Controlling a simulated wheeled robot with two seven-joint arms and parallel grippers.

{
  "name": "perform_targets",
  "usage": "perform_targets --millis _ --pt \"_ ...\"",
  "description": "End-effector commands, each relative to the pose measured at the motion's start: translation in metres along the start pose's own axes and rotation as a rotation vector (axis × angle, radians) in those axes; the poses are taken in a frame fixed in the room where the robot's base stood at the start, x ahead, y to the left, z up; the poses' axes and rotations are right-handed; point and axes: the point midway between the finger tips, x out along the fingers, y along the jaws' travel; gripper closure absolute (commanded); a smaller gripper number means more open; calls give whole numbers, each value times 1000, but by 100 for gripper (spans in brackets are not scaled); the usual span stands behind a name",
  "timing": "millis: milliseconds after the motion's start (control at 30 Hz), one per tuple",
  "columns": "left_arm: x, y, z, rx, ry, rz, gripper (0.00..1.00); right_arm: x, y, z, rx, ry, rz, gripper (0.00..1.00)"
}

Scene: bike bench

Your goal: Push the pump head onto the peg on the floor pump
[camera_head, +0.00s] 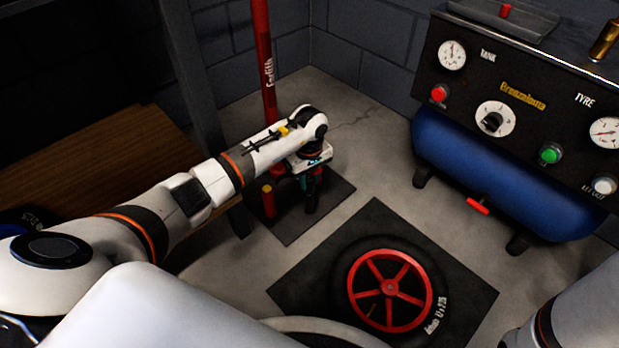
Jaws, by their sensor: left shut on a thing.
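The floor pump shows as a tall red barrel (265,60) with white lettering, standing upright at the back left; my left arm hides its lower part. A short red post with a yellow top (268,200), possibly the peg, stands on the dark mat near the pump's foot. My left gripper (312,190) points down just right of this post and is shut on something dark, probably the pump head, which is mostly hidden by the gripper. It looks apart from the post. My right gripper is out of view; only part of my right arm shows at the lower right.
A wheel with red spokes (388,288) lies on a dark mat in front. A blue compressor (480,170) with a gauge panel stands at right. A wooden bench (90,170) is at left.

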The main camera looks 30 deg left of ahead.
Motion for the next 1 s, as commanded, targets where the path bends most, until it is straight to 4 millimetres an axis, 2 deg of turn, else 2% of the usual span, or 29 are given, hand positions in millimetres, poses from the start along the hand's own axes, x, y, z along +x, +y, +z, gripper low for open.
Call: perform_targets --millis 267,300,433,767,1000 --pt "6 0 0 0 -1 0 99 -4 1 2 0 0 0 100" --pt "5 0 0 0 -1 -1 67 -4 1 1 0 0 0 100" --pt "5 0 0 0 -1 0 46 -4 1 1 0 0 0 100" --pt "1 0 0 0 -1 0 46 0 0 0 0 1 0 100" --pt "-36 0 0 4 -3 -2 46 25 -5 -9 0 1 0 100"
